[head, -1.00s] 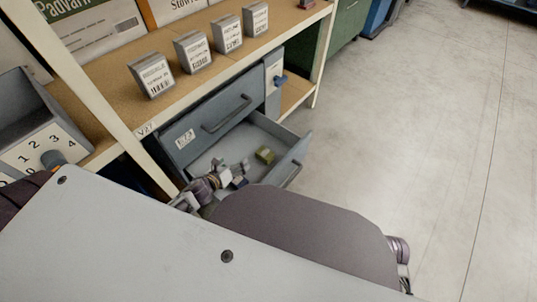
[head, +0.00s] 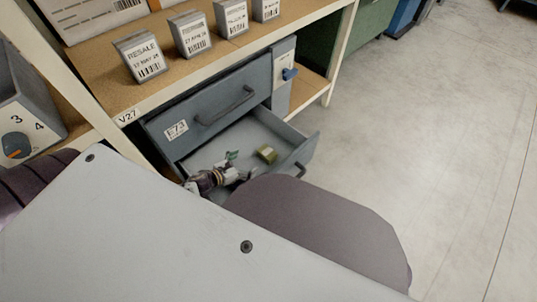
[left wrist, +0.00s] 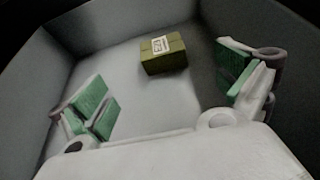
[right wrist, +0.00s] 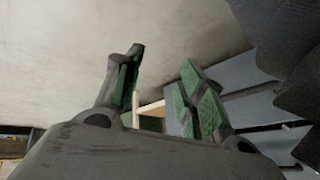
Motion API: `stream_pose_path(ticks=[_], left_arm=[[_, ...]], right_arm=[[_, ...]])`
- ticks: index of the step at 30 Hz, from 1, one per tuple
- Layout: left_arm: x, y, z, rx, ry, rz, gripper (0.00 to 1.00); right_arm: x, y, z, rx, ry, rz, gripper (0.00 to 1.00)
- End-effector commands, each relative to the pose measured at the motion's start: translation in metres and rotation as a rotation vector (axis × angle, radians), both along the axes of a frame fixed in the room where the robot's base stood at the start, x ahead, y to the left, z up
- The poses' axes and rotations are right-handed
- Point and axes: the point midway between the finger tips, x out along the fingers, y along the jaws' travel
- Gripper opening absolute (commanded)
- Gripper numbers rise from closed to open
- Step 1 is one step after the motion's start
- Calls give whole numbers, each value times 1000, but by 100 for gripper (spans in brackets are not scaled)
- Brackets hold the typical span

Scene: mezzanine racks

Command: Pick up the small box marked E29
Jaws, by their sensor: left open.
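A small olive-green box (head: 267,154) lies on the floor of an open grey drawer (head: 300,155). In the left wrist view the small box (left wrist: 163,55) has a pale label on top, too blurred to read for sure. My left gripper (head: 236,167) is over the drawer, left of the box in the head view. In the left wrist view the left gripper (left wrist: 168,84) is open, its green-padded fingers wide apart; the box is beyond them, untouched. My right gripper (right wrist: 160,85) shows in the right wrist view, open with nothing between its fingers.
A closed drawer (head: 215,105) with a handle sits above the open one. The drawer walls surround the box. A shelf (head: 165,97) above holds several grey label boxes (head: 190,34). A white rack post (head: 341,50) stands to the right, with clear floor (head: 440,150) beyond.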

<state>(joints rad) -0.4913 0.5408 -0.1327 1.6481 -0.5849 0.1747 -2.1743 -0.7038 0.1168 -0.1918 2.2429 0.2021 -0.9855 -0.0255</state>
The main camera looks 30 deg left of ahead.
Motion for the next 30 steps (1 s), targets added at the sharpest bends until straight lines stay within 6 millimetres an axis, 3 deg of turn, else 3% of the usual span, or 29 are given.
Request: stream_pose_path(ticks=[11,30], left_arm=[[4,-1,-2,-2,1,1,100],[46,-16,-21,-1,0,2,100]], right_arm=[[0,0,-3,2,-2,-2,40],[2,5,-32,46,-44,-25,40]])
